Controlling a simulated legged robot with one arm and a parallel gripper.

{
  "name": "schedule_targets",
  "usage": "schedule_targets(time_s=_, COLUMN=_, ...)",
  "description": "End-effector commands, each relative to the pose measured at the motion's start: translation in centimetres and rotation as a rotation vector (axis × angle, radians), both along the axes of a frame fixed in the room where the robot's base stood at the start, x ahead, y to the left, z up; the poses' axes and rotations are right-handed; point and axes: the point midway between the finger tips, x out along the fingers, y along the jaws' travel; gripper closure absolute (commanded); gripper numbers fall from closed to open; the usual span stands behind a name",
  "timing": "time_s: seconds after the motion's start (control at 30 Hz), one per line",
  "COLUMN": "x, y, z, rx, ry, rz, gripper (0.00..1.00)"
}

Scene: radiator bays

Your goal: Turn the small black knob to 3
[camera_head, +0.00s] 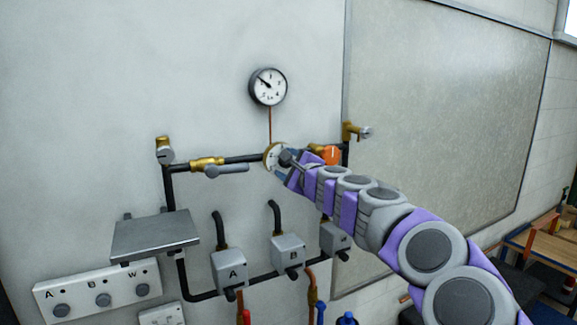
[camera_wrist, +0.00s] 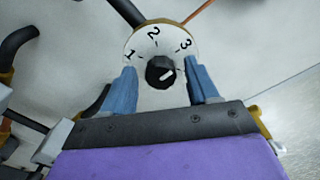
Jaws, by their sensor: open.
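The small black knob (camera_wrist: 160,72) sits at the centre of a round white dial (camera_wrist: 154,36) marked 1, 2 and 3. A short white line shows on the right part of the knob's face, slanting up to the right. Which mark it points at is hard to tell. My gripper (camera_wrist: 162,74) is open, with one blue finger on each side of the knob and gaps between. In the head view the dial (camera_head: 269,157) is on the dark pipe, with the knob (camera_head: 285,157) in front of it, partly covered by my gripper (camera_head: 289,167).
An orange round knob (camera_head: 331,155) is close to the right of my gripper. A grey lever (camera_head: 227,170) on a brass valve is to the left. A gauge (camera_head: 268,87) hangs above.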

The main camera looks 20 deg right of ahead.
Motion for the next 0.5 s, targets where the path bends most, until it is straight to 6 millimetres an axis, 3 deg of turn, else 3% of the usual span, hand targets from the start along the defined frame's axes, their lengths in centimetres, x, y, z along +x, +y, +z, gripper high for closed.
schedule_targets(time_s=0.27, x=-0.9, y=-0.1, z=0.1, rx=0.002, ry=-0.002, rz=-0.001, gripper=0.41)
schedule_targets(time_s=0.5, x=-4.6, y=-0.3, z=0.1, rx=0.002, ry=-0.004, rz=-0.001, gripper=0.41)
